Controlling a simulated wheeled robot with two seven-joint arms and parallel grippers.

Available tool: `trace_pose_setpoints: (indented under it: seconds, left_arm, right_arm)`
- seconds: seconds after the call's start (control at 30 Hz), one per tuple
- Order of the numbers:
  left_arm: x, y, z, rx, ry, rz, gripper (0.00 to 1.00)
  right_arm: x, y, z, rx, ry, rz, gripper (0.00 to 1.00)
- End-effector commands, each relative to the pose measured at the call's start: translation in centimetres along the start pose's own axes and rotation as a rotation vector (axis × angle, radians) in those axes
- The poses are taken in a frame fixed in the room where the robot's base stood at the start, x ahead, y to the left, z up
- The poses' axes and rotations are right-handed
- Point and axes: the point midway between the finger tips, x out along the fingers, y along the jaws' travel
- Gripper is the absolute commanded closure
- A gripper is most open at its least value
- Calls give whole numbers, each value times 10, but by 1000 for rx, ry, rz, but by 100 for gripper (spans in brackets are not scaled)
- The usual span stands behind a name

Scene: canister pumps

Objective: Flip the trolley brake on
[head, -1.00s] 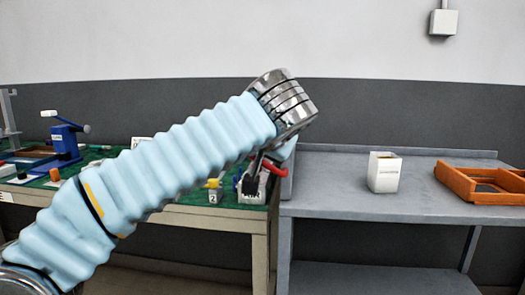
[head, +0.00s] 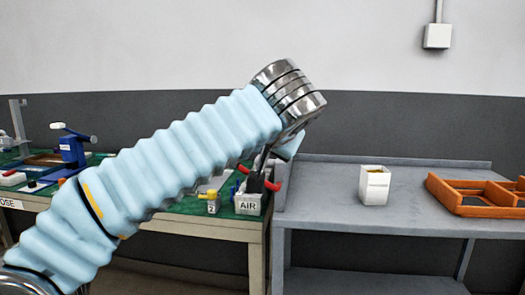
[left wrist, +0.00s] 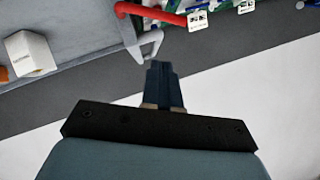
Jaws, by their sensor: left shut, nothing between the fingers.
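The grey trolley (head: 330,222) stands at the right in the head view. I cannot tell for sure which is the brake. My left gripper (left wrist: 161,66) is shut and empty, its tips just below the grey bar; contact is unclear. In the head view my left gripper (head: 259,170) is mostly hidden by the wrist. My right gripper is out of view.
On the trolley are a white open box (head: 374,186) and an orange divided tray (head: 470,211). To the left, a green-topped bench (head: 190,207) holds an AIR block (head: 248,205), a yellow-capped item (head: 211,203) and a blue device (head: 72,148).

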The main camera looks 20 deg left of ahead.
Motion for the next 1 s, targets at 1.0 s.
trace_pose_setpoints:
  seconds: [1.0]
  left_arm:
    - [-69,3,2,2,-4,-3,100]
  right_arm:
    - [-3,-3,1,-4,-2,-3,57]
